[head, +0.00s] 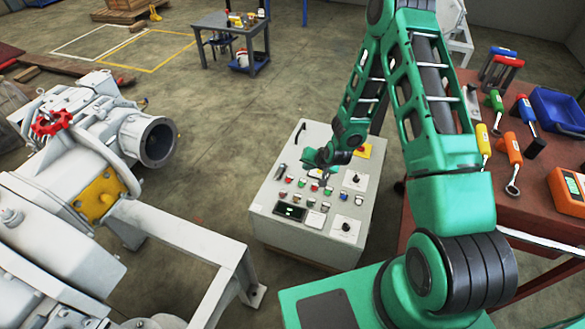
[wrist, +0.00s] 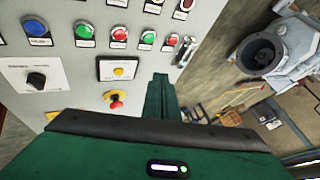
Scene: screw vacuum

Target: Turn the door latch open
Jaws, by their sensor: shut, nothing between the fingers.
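The grey control cabinet (head: 268,215) stands in the middle of the head view, its panel covered with buttons and knobs. A small metal lever, which looks like the door latch (wrist: 187,51), sits near the panel's edge in the wrist view; it also shows at the panel's left side in the head view (head: 281,171). My gripper (wrist: 160,80) is shut and empty, its green fingers below and left of the latch in the wrist view, apart from it. In the head view my gripper (head: 318,160) hangs over the panel's upper part, and its fingertips are hard to make out.
A red emergency stop (wrist: 115,101) and coloured buttons lie close to the fingers. A black curved handle (head: 299,133) is at the cabinet's upper left. Grey machinery (head: 105,195) stands left. A red-brown table (head: 490,205) with tools stands right.

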